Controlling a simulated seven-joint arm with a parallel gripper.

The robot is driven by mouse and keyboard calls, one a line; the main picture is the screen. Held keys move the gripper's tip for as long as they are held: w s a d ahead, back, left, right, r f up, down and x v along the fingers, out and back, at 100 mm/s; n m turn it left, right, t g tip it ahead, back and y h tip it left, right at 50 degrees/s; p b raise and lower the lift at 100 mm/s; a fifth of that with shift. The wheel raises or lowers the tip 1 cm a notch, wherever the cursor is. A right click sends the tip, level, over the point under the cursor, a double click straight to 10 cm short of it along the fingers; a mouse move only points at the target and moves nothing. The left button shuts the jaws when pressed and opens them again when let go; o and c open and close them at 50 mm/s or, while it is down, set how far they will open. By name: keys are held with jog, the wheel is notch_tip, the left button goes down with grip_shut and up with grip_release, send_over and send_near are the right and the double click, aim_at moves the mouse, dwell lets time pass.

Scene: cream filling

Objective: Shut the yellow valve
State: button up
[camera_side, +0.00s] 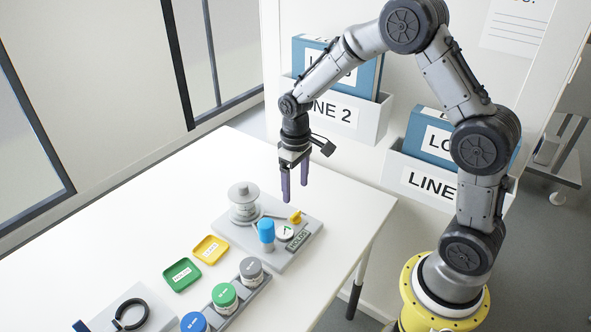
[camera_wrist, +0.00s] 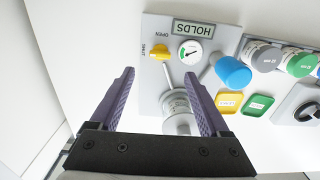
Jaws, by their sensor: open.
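The yellow valve (camera_side: 295,217) is a small knob on the light grey plate (camera_side: 312,222), beside a round gauge (camera_side: 285,232). In the wrist view the valve (camera_wrist: 160,51) sits by the printed words OPEN and SHUT; I cannot tell for sure which word its handle points to. My gripper (camera_side: 295,192) points down above the plate, over the valve's side, with its purple fingers apart and empty. In the wrist view my gripper (camera_wrist: 159,74) has the valve ahead of its fingertips, roughly centred between them. The fingers look apart from the valve.
A silver canister (camera_side: 243,205) and a blue-topped cylinder (camera_side: 266,232) stand on the plate near the valve. A rack holds grey, green and blue lidded jars (camera_side: 224,297). Yellow (camera_side: 210,249) and green (camera_side: 182,274) trays lie left. The table's far left is clear.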

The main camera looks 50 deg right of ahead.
jog(key=shift+r, duration=2.6)
jog(key=s+a+r+t, duration=0.2)
jog(key=s+r, duration=0.2)
jog(key=r, duration=0.3)
jog(key=s+a+r+t, duration=0.15)
jog(key=s+r, duration=0.25)
jog(key=r, duration=0.4)
jog(key=s+a+f+t, duration=0.1)
jog(key=s+f+t, duration=0.1)
jog(key=s, duration=1.3)
jog(key=shift+c, duration=0.3)
